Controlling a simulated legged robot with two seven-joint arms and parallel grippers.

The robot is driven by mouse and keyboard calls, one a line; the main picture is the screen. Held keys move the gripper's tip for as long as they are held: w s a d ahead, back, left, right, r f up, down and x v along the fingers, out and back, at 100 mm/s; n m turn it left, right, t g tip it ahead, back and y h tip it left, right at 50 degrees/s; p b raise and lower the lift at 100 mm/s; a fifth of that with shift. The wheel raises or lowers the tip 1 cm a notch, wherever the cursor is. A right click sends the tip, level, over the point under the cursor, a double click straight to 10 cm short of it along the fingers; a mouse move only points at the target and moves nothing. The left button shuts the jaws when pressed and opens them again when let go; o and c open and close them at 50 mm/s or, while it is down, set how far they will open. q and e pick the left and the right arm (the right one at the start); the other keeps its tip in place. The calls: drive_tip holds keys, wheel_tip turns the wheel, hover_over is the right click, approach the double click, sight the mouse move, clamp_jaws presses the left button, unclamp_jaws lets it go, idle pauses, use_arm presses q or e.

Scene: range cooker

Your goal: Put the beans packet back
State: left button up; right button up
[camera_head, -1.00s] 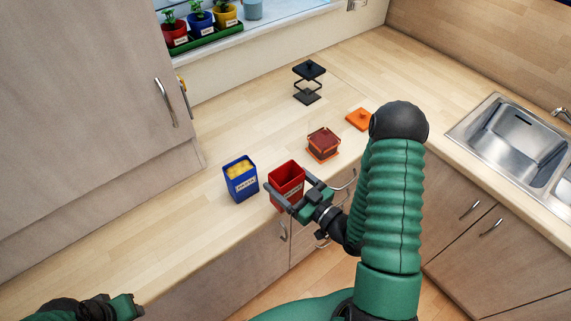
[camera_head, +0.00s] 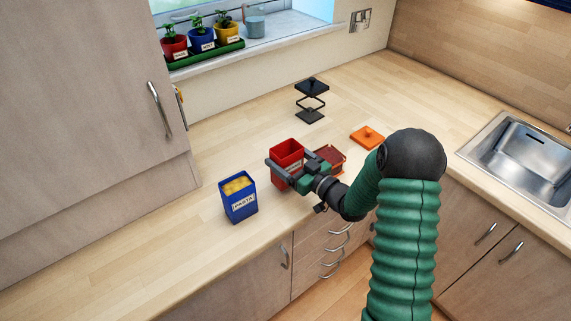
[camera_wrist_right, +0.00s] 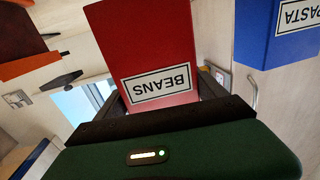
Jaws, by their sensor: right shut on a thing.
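The beans packet (camera_head: 285,153) is a red open-topped box with a white label. In the right wrist view the red box (camera_wrist_right: 145,45) reads BEANS and sits between the fingers. My right gripper (camera_head: 290,170) is shut on it from the front right. The packet looks upright; I cannot tell whether its base touches the counter. A blue PASTA box (camera_head: 238,204) with yellow contents stands on the counter to its left. It also shows in the right wrist view (camera_wrist_right: 275,40). My left gripper is out of view.
An orange-based dark red container (camera_head: 331,157) stands just right of the gripper, partly hidden. An orange lid (camera_head: 367,137) and a black stand-like frame (camera_head: 311,102) are farther back. The sink (camera_head: 530,150) is at right.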

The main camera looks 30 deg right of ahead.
sight(293, 171)
wheel_tip(293, 171, down, 3)
drive_tip(key=shift+w+f, duration=0.1)
drive_tip(key=shift+f, duration=0.1)
drive_tip(key=shift+c, duration=0.7)
drive_tip(key=o, duration=2)
drive_tip(key=s, duration=0.4)
drive_tip(key=s+d+b, duration=0.1)
drive_tip(key=s, duration=0.3)
drive_tip(key=s+d, duration=0.1)
drive_tip(key=s, duration=0.3)
drive_tip(key=shift+b, duration=0.3)
drive_tip(key=shift+w, duration=0.1)
